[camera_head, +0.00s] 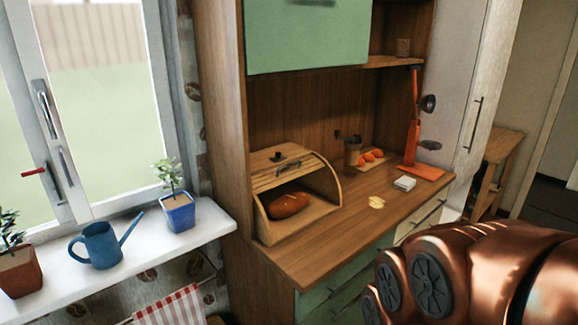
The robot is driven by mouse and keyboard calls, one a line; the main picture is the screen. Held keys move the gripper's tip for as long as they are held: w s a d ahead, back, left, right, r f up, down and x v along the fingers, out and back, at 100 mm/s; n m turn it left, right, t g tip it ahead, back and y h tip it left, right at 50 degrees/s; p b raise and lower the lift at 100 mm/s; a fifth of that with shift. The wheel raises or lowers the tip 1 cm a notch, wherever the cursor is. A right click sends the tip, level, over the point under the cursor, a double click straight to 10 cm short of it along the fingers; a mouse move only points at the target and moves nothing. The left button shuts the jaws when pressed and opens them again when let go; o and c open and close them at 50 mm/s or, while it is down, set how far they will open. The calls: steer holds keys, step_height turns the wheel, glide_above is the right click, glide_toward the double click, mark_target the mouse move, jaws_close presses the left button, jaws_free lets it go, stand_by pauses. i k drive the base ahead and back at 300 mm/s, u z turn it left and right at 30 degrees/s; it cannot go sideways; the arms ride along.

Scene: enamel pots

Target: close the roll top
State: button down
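A wooden bread box with a slatted roll top (278,178) stands at the left end of the wooden counter (310,262). The roll top is raised, and the front of the box is open. A brown loaf of bread (289,205) lies inside the box. Copper-coloured links of my arm fill the lower right of the view. My gripper is not seen in this view.
A green cabinet (305,35) hangs above. The windowsill (140,235) at left holds plants and a blue watering can (101,245).

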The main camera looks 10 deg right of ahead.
mark_target(264, 181)
steer(key=z, duration=0.45)
steer(key=i, duration=0.55)
steer(key=u, duration=1.3)
